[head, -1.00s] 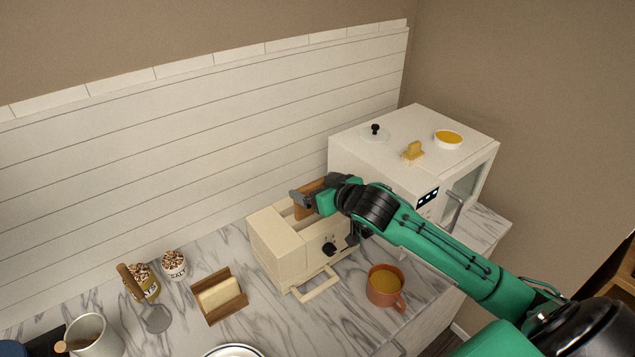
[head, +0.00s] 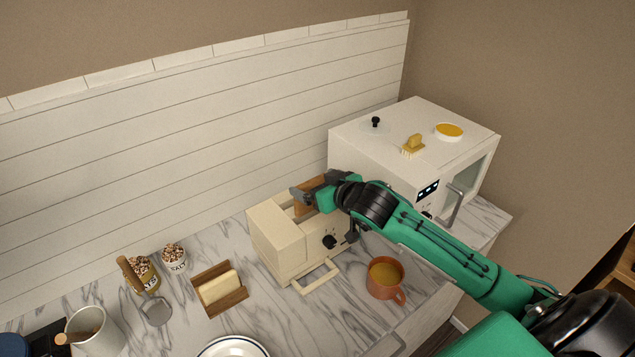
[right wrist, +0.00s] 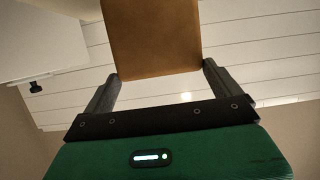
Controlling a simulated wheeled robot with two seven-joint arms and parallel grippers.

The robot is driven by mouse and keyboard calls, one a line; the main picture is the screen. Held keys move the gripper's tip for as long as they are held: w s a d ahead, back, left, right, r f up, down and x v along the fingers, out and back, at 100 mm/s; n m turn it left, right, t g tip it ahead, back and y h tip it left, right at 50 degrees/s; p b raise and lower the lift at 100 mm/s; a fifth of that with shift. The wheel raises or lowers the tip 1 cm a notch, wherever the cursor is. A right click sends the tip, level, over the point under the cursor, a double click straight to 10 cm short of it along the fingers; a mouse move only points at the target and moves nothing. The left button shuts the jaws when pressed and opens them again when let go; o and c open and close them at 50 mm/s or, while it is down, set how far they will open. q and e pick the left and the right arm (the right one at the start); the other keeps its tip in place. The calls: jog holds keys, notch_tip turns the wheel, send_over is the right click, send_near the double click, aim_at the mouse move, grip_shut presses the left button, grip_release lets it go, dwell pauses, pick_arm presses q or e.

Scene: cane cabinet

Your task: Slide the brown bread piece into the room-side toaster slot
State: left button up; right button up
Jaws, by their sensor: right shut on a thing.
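The brown bread piece (head: 304,196) is held by my right gripper (head: 309,191) above the cream toaster (head: 276,241). In the right wrist view the bread (right wrist: 150,40) stands between the two dark fingers (right wrist: 158,85). In the head view its lower edge is at the toaster's top opening; the toaster body and my gripper hide part of it, so I cannot tell how deep it sits or which slot it is over. My left gripper is not in view.
An orange mug (head: 385,279) stands right of the toaster, close under my right arm. A white oven (head: 375,165) stands behind it.

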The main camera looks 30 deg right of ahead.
jog(key=shift+p, duration=0.65)
dwell(1.0)
jog(key=shift+f+b, duration=1.6)
jog(key=shift+f, duration=1.7)
jog(key=o, duration=0.8)
jog(key=shift+o, duration=0.2)
jog(key=shift+s+d+r+b, duration=0.1)
jog(key=shift+s+b, duration=0.25)
jog(key=shift+s, duration=0.25)
jog(key=b+v, duration=0.4)
jog(key=v, duration=0.8)
jog(key=shift+s+r, duration=0.15)
jog(key=shift+s, duration=0.15)
